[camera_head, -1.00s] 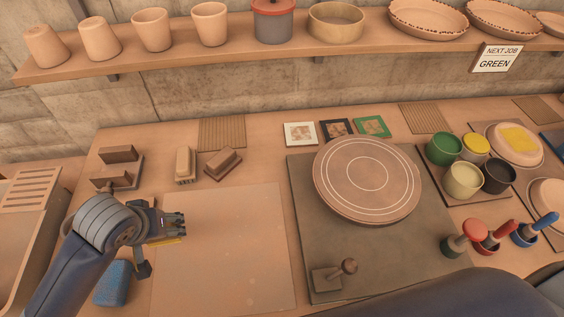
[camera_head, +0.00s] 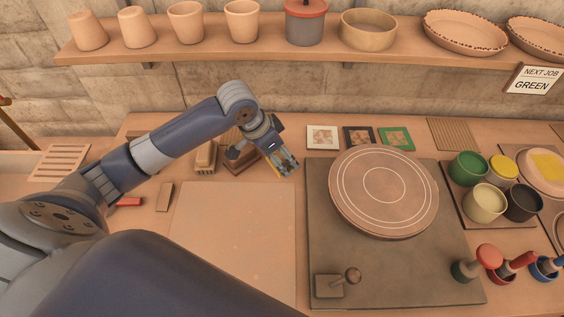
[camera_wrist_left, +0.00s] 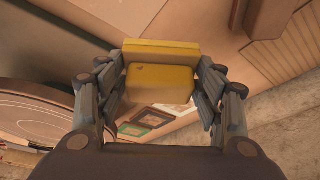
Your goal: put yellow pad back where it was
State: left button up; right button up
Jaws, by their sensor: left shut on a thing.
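The yellow pad (camera_wrist_left: 160,82) is gripped between the fingers of my left gripper (camera_wrist_left: 158,90) in the left wrist view. It looks like a small two-part yellow block. In the head view my left gripper (camera_head: 285,163) hangs over the back of the table, left of the tile samples, and only a thin yellow edge of the pad (camera_head: 277,173) shows under it. I cannot tell how far above the table it is. My right gripper is not in view.
A round turntable (camera_head: 383,192) stands right of my gripper. Three framed tiles (camera_head: 358,138) lie behind it, beneath a shelf (camera_head: 225,40) of pots. Brown blocks (camera_head: 205,158) are close to my gripper's left. The pale board (camera_head: 235,240) in front is clear.

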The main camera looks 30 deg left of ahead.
pick_arm(q)
jog(key=w+a+r+m, duration=0.2)
jog(key=w+a+r, duration=0.1)
jog(key=w, duration=0.1)
jog(key=shift+g+h, duration=0.3)
jog(key=f, duration=0.2)
jog(key=f+p, duration=0.1)
jog(key=f, duration=0.2)
jog(key=shift+w+a+f, duration=0.2)
notch_tip(320, 180, down, 4)
jog(key=shift+r+p, duration=0.2)
jog(key=shift+p, duration=0.3)
jog(key=shift+f, duration=0.2)
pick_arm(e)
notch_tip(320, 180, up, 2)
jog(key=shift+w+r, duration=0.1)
pick_arm(q)
jog(key=shift+f, duration=0.1)
jog(key=o, duration=0.9)
